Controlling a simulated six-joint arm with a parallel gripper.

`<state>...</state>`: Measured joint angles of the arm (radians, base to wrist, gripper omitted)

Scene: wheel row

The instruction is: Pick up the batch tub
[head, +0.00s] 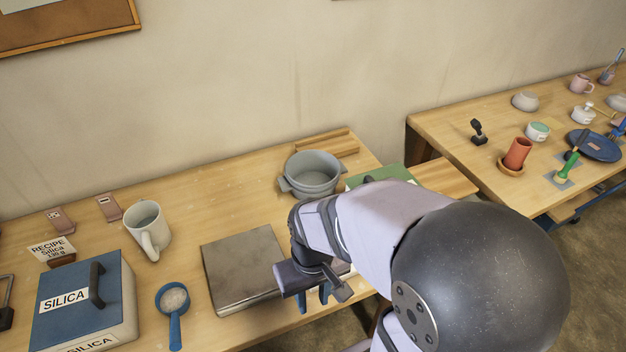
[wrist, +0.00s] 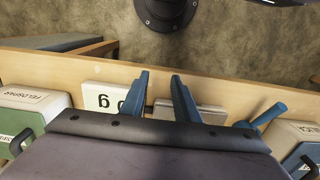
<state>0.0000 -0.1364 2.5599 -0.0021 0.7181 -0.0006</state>
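The batch tub appears to be the grey round tub (head: 313,174) with side handles, upright on the bench near the wall in the head view. It looks empty, and it does not show in the wrist view. My gripper (head: 314,298) is nearer the bench's front edge, apart from the tub, with its blue fingers pointing down. In the wrist view the two fingers (wrist: 161,95) stand apart with nothing held between them. My arm covers part of the bench to the right of the tub.
A flat metal plate (head: 238,268) lies left of my gripper. A white mug (head: 148,232), blue scoop (head: 174,300) and SILICA box (head: 80,300) stand farther left. Wooden strips (head: 325,143) lie behind the tub. A readout (wrist: 111,98) shows in the wrist view.

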